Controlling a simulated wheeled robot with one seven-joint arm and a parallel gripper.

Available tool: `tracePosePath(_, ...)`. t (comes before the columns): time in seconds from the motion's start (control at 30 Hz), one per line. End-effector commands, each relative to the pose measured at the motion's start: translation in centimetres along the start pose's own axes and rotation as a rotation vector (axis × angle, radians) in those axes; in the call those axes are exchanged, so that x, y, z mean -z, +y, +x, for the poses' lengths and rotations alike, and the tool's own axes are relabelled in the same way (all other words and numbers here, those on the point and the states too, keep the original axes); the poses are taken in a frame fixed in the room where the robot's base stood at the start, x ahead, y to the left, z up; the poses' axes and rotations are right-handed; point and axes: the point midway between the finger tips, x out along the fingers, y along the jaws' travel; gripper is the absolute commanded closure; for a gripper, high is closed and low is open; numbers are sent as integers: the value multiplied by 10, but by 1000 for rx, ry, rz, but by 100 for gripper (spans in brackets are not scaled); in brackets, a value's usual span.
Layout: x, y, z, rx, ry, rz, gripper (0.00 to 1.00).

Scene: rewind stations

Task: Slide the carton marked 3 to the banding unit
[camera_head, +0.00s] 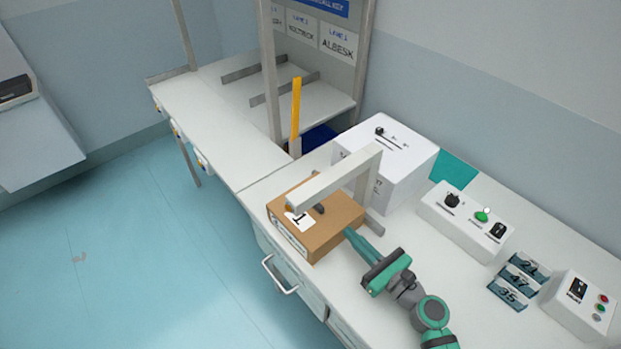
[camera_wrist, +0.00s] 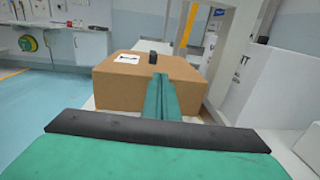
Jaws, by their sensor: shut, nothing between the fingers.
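A brown carton (camera_head: 330,229) lies on the white bench under a pale arch (camera_head: 335,177). Its top has a white label (camera_head: 300,221) with a dark mark that looks like a 1, and a small dark piece. The carton (camera_wrist: 115,83) also shows ahead in the wrist view. A white machine (camera_head: 400,165), seemingly the banding unit, stands behind the arch. My gripper (camera_head: 348,233) is shut and empty, its fingertips at the carton's near side. In the wrist view the closed fingers (camera_wrist: 160,82) overlap the carton; I cannot tell whether they touch it.
A control box (camera_head: 466,222) with a green button, several dark numbered tags (camera_head: 519,280) and another button box (camera_head: 578,307) stand on the right of the bench. A yellow post (camera_head: 296,108) rises behind the carton. A drawer handle (camera_head: 279,275) sticks out in front.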

Motion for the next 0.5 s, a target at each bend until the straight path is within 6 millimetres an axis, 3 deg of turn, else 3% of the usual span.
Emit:
tracePosePath(0.3,-70,-1,-1,0,2,-6,100)
tracePosePath(0.5,-69,2,37,-7,1,0,100)
